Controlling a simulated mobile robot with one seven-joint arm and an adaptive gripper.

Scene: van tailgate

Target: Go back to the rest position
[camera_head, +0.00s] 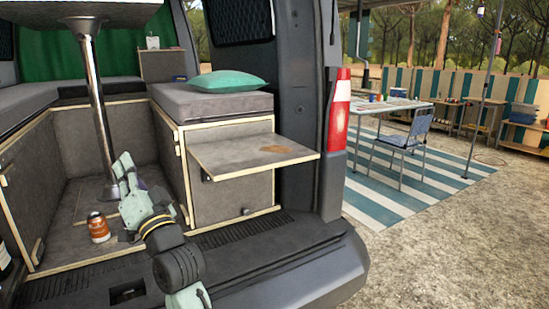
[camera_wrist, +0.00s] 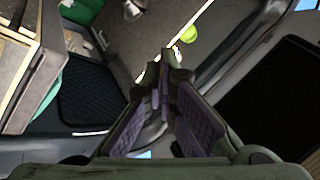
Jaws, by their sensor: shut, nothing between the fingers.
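My gripper (camera_wrist: 167,68) is shut and empty in the wrist view. Its two purple-padded fingers meet at the tips, with nothing between them. In the head view my arm reaches from the bottom edge up into the open back of the van.
An orange-brown can (camera_head: 98,227) stands on the van floor, left of my arm. A fold-out shelf (camera_head: 235,153) juts out to the right, below a green pillow (camera_head: 228,82). The rear bumper (camera_head: 300,265) lies in front. Open gravel is at right.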

